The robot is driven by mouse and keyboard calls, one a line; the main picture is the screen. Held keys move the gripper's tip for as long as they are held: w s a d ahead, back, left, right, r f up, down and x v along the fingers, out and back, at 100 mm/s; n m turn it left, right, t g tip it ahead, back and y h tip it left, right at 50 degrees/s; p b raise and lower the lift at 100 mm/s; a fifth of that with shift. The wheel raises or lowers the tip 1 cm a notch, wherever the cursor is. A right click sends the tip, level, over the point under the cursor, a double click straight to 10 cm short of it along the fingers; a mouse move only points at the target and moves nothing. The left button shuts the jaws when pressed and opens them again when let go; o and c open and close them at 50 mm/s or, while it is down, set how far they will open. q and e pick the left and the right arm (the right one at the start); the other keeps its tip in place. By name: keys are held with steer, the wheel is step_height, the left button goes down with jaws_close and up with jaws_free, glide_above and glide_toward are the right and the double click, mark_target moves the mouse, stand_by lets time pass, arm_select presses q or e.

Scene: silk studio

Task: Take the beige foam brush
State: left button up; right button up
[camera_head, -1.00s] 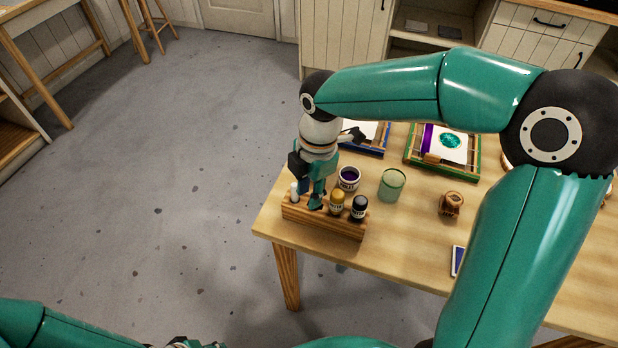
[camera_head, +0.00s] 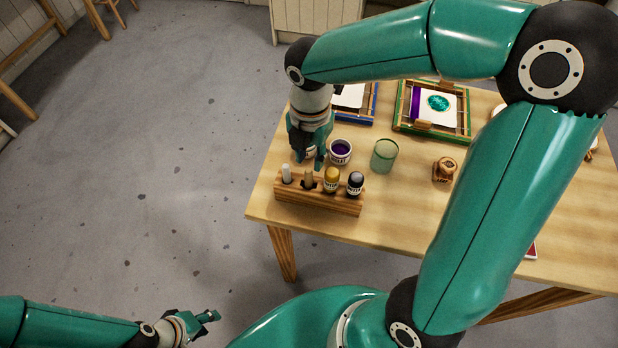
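A wooden rack (camera_head: 335,206) stands at the table's front left corner. My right gripper (camera_head: 310,163) points down just behind and above the rack's left half.
A wooden stamp-like object (camera_head: 444,169) and a green-framed screen (camera_head: 432,110) are further right.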

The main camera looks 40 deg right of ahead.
mark_target(308, 170)
steer(key=shift+s+a+f, duration=0.1)
steer(key=shift+a+f, duration=0.05)
steer(key=shift+f, duration=1.25)
steer(key=shift+s+a+f, duration=0.1)
steer(key=shift+a+f, duration=0.05)
steer(key=shift+f, duration=1.2)
jaws_close()
